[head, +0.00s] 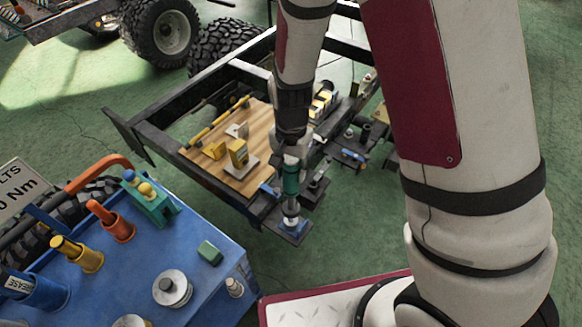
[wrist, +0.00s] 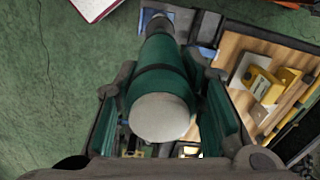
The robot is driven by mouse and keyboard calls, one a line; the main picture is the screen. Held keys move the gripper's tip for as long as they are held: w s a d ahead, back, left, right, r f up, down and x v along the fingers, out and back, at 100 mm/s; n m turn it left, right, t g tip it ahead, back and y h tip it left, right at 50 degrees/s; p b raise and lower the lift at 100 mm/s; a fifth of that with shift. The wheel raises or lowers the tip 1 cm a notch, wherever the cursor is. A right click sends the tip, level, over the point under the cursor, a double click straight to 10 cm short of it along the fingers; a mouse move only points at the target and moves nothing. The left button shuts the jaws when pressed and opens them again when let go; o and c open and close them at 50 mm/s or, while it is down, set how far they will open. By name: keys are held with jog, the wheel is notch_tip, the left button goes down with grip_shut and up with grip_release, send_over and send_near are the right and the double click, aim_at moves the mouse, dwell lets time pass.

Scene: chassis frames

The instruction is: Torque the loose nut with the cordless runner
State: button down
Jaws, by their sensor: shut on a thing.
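My gripper (head: 291,157) is shut on the green cordless runner (head: 290,181), which points down, close to upright. In the wrist view the runner (wrist: 161,78) lies between the two fingers, with its pale round end toward the camera. Its lower end is over a blue-marked plate (head: 296,235) at the near corner of the chassis frame. I cannot tell whether the tip touches anything there. The loose nut cannot be made out; the runner may cover it.
A wooden board (head: 202,166) with yellow blocks lies on the dark chassis frame (head: 166,115). A blue cart (head: 205,285) at the lower left carries orange, yellow and green tools and metal spools. Large tyres stand behind. Green floor is open between cart and frame.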

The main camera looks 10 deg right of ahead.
jog(key=shift+f, duration=0.45)
dwell(1.2)
jog(key=shift+r+p, duration=0.25)
jog(key=shift+p, duration=0.05)
dwell(0.4)
jog(key=shift+r+p, duration=0.65)
jog(key=shift+r, duration=0.75)
jog(key=shift+r+p, duration=0.95)
jog(key=shift+r, duration=1.6)
